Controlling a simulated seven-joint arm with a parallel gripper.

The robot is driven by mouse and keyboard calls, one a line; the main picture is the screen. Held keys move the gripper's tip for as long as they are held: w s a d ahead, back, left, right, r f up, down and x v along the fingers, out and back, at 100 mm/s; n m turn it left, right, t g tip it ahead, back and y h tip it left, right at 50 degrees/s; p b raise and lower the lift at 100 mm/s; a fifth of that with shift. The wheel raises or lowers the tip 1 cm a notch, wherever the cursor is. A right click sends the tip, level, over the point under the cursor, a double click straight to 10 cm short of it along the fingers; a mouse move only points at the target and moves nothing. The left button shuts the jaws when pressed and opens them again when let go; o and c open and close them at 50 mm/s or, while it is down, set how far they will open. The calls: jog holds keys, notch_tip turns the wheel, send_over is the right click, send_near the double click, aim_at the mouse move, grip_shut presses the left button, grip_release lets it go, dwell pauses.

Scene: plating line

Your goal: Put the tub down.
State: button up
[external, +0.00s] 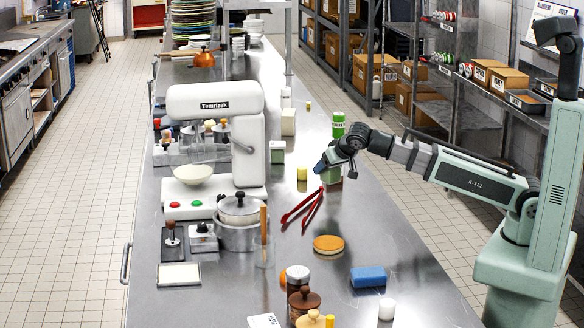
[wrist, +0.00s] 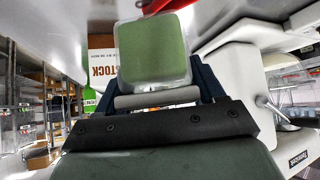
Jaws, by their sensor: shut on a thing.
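The tub (external: 332,176) is small and green. My gripper (external: 326,166) is shut on it over the right part of the steel table (external: 375,215). In the wrist view the tub (wrist: 152,52) shows close up as a green square with a pale, translucent rim, just beyond the dark gripper body. The fingertips are mostly hidden there. I cannot tell whether the tub's underside touches the table.
Red tongs (external: 303,209) lie just left of and nearer than the tub. A yellow cylinder (external: 302,173) stands to its left, and a green-topped bottle (external: 338,126) behind. An orange-topped disc (external: 328,244) and blue sponge (external: 368,277) lie nearer. The white mixer (external: 218,140) stands left.

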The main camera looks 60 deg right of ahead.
jog(key=w+d+r+m+h, duration=0.1)
jog(key=w+d+r, duration=0.35)
jog(key=w, duration=0.45)
jog(key=w+d+r+m, duration=0.1)
jog(key=w+d+r, duration=0.2)
jog(key=w+d, duration=0.4)
jog(key=w+d+r+m+h, duration=0.1)
jog(key=w+d+r, duration=0.3)
jog(key=w, duration=0.6)
jog(key=s+d+f+m+g+h, duration=0.1)
jog(key=d+f, duration=0.4)
jog(key=d, duration=0.3)
jog(key=s+d+f+m+g, duration=0.15)
jog(key=d+f, duration=0.25)
jog(key=d, duration=0.4)
jog(key=shift+n+t, duration=0.25)
jog(key=shift+a+f, duration=0.15)
jog(key=shift+f, duration=2.2)
jog(key=shift+a+f, duration=0.1)
jog(key=shift+f, duration=2.25)
jog(key=shift+f, duration=0.1)
jog(key=o, duration=1.2)
